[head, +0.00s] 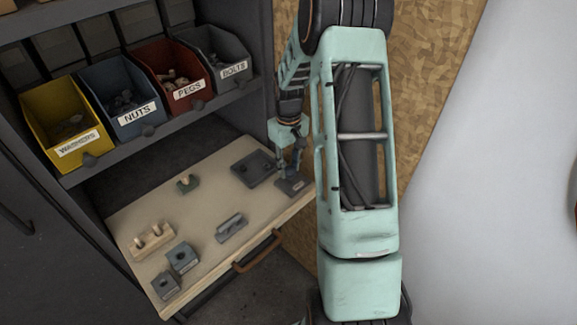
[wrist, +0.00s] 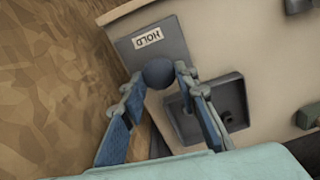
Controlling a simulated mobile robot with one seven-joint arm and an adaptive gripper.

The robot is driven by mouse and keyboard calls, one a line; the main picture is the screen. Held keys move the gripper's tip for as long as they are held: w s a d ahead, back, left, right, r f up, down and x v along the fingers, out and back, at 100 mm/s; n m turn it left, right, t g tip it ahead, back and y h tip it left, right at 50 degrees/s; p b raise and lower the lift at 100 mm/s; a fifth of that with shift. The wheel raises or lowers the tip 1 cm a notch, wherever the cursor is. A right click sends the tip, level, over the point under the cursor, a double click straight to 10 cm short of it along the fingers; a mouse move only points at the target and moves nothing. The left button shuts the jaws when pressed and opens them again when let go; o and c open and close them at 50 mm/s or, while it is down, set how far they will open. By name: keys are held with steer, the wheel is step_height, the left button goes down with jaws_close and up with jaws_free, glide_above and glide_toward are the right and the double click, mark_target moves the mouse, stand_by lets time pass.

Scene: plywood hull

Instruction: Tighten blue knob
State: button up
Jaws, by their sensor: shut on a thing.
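The blue knob (wrist: 158,73) shows in the wrist view as a dark blue-grey ball between the two fingertips of my gripper (wrist: 160,75). My gripper is shut on it, one finger on each side. The knob appears at the edge of a grey plate (wrist: 176,36) labelled HOLD; the link between them is hidden. In the head view my gripper (head: 289,167) reaches down to this plate (head: 293,186) at the right end of the wooden board. The knob is too small there to make out clearly.
A dark square tray (head: 254,168) lies just left of the plate. The board (head: 205,205) also carries a green part (head: 187,183), grey blocks (head: 182,257) and a wooden peg holder (head: 151,242). Labelled bins (head: 122,97) stand on the shelf above. A plywood wall (head: 425,85) is on the right.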

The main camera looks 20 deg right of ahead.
steer(key=m+b, duration=0.1)
steer(key=m, duration=0.4)
steer(key=shift+d, duration=0.1)
steer(key=m, duration=0.5)
steer(key=shift+m, duration=0.4)
steer(key=m, duration=0.5)
steer(key=shift+s+d+m, duration=0.1)
steer(key=shift+m, duration=0.2)
steer(key=m+p, duration=0.1)
steer(key=m, duration=0.3)
steer(key=shift+s+r+p, duration=0.1)
steer(key=shift+p, duration=0.2)
steer(key=m+p, duration=0.1)
steer(key=m, duration=0.4)
steer(key=shift+p, duration=0.4)
steer(key=m+p, duration=0.2)
steer(key=m, duration=0.3)
steer(key=shift+s+p, duration=0.1)
steer(key=shift+p, duration=0.25)
steer(key=m+p, duration=0.2)
steer(key=m, duration=0.3)
steer(key=shift+r, duration=0.1)
steer(key=m+p, duration=0.2)
steer(key=m, duration=0.2)
steer(key=shift+m, duration=0.3)
